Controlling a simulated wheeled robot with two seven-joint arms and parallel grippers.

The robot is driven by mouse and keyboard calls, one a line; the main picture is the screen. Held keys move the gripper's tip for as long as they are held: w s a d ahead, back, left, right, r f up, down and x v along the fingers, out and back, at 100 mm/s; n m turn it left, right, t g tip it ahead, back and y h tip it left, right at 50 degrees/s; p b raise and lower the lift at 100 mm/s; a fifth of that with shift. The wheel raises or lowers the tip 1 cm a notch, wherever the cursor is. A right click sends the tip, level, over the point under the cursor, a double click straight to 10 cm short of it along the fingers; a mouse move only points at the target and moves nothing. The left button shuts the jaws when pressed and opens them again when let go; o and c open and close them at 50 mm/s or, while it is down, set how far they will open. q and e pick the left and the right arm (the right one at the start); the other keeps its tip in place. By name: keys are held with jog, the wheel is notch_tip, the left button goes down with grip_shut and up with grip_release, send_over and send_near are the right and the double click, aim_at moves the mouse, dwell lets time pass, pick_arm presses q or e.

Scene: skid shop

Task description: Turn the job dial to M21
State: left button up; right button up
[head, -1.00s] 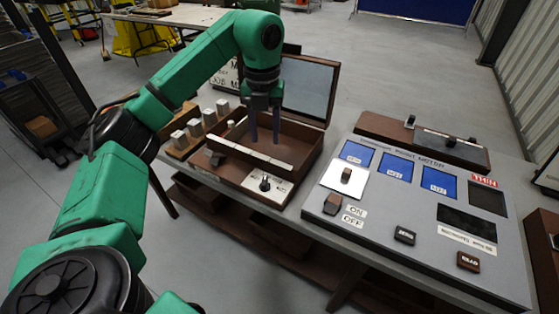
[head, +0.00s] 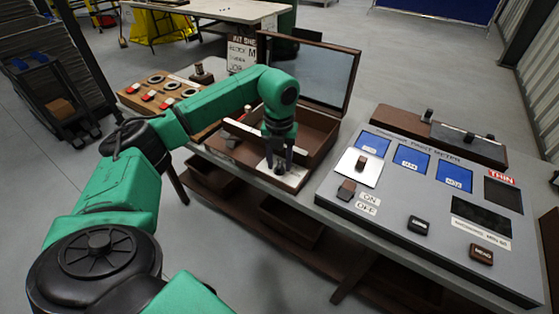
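The job dial (head: 279,169) is a small dark knob on a pale plate (head: 292,179) at the front of an open brown wooden case (head: 318,150). Its markings are too small and too covered to read. My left gripper (head: 278,163) points down over the dial, one dark finger on each side of it. The fingers are apart, and I cannot see them pressing on the knob. My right gripper is not in view.
A grey meter panel (head: 400,232) with blue displays, a switch and buttons stands to the right. A wooden rack (head: 205,126) with blocks and rings is left of the case. A partly hidden kit sheet (head: 242,52) stands behind. The case lid (head: 310,72) is raised.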

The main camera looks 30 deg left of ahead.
pick_arm(q)
grip_shut()
jog(key=shift+r+m, duration=0.1)
jog(key=shift+m, duration=0.2)
jog(key=m, duration=0.3)
jog(key=shift+m+p, duration=0.3)
jog(key=shift+p, duration=0.05)
jog(key=m, duration=1.3)
jog(key=shift+w+m, duration=0.1)
jog(key=shift+m, duration=0.3)
